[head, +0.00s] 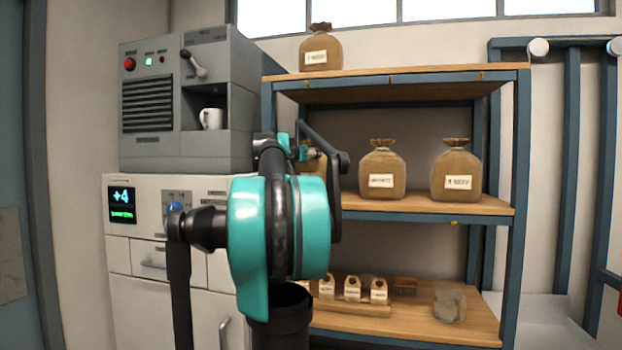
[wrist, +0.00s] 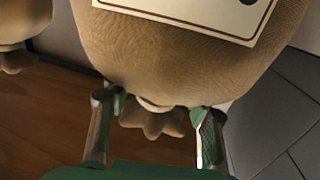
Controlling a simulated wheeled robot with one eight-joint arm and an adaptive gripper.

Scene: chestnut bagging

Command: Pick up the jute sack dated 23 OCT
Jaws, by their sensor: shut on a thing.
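My gripper (wrist: 152,112) is shut on the tied neck of a jute sack (wrist: 180,55). In the wrist view this sack fills the upper middle, neck downward in the picture, with a finger on each side of the neck. Only the edge of its label (wrist: 215,15) shows, so its date cannot be read. In the head view my gripper (head: 311,153) is at the middle shelf, and my arm hides most of the held sack (head: 320,172). Two more labelled sacks stand right of it, a middle one (head: 382,165) and a right one (head: 456,165); their dates are too small to read.
Another sack (head: 320,45) stands on the shelf unit's top board (head: 420,72). The bottom board (head: 470,328) bears several small tagged items (head: 352,288) and a greyish object (head: 449,303). A grey machine with a cup (head: 211,118) stands left. A neighbouring sack (wrist: 18,30) shows in the wrist view.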

